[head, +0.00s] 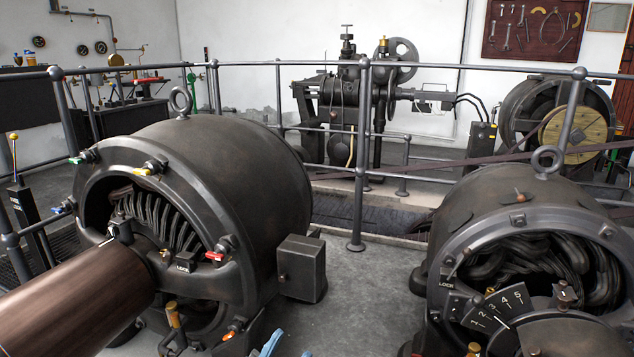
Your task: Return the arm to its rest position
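Two blue tips, which look like part of a gripper of mine, probably the left (272,345), just enter at the bottom edge, left of the middle. They stand a little apart, but most of the gripper is cut off, so its opening and anything held are hidden. No arm links show clearly. My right gripper is not in view. The right dynamo (500,205) has a numbered dial (495,308) at its front.
A brown cylinder (80,300) juts out from the left dynamo. A grey box (301,268) sits at its right side. A metal railing (360,150) runs behind both dynamos, with machinery (345,105) beyond. The grey floor (370,290) between the dynamos is clear.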

